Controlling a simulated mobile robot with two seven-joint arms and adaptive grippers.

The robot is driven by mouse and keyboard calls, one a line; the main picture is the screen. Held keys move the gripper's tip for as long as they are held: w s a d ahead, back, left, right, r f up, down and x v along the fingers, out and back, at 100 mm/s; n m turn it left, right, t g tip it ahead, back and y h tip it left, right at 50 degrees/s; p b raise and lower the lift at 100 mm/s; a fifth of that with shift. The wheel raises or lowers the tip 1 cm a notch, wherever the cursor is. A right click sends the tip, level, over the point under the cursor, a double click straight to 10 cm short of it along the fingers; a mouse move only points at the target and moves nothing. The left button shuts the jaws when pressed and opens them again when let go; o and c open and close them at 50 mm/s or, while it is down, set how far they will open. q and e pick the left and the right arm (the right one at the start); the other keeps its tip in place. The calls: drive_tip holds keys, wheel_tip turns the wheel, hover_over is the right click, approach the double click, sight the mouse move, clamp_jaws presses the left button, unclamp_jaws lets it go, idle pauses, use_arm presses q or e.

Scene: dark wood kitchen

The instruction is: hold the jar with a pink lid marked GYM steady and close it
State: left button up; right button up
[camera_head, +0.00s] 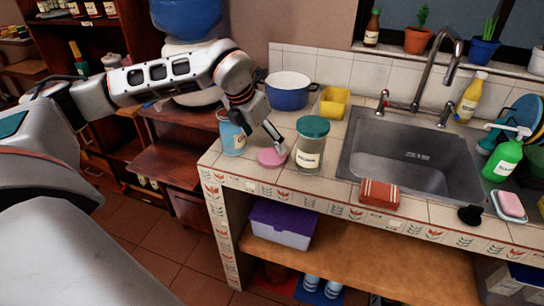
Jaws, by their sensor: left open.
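A pale blue jar (231,139) stands upright at the left end of the tiled counter, its upper part partly hidden by my left gripper. Its label is too small to read. A pink lid (271,158) lies flat on the counter just right of the blue jar, apart from it. My left gripper (263,130) is open, pointing down between the blue jar and the tall jar, with a fingertip close above or at the pink lid; I cannot tell whether they touch. My right gripper is not in view.
A tall glass jar with a green lid (312,145) stands close right of the pink lid. A blue pot (289,92) and a yellow container (334,103) are behind. The sink (410,150) is to the right, with a red-brown block (379,193) at the front edge.

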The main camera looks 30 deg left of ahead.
sight(272, 156)
use_arm(q)
drive_tip(key=x, duration=0.6)
drive_tip(key=shift+w+f, duration=0.15)
drive_tip(key=shift+f, duration=0.1)
drive_tip(key=c, duration=0.9)
